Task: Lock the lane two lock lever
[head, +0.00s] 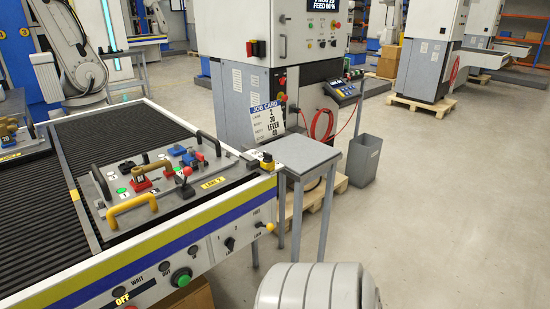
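A fixture tray (150,218) lies on the black roller conveyor (85,150), near its right end. A yellow tag (213,183), apparently reading lane 2, is on its front edge. A small lever with an orange-yellow knob (270,227) sticks out at the right end of the conveyor's front panel, between small labels that seem to read FREE and LOCK. Its exact setting is too small to tell. A red-knobbed lever (187,171) stands on the tray. Neither gripper is in view. A grey rounded part of my own body shows at the bottom.
A small grey side table (305,153) stands at the conveyor's right end, with a job card (267,120) behind it. The front panel carries a black switch (229,243) and a green button (181,278). A grey bin (364,160) stands farther right. The floor at right is clear.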

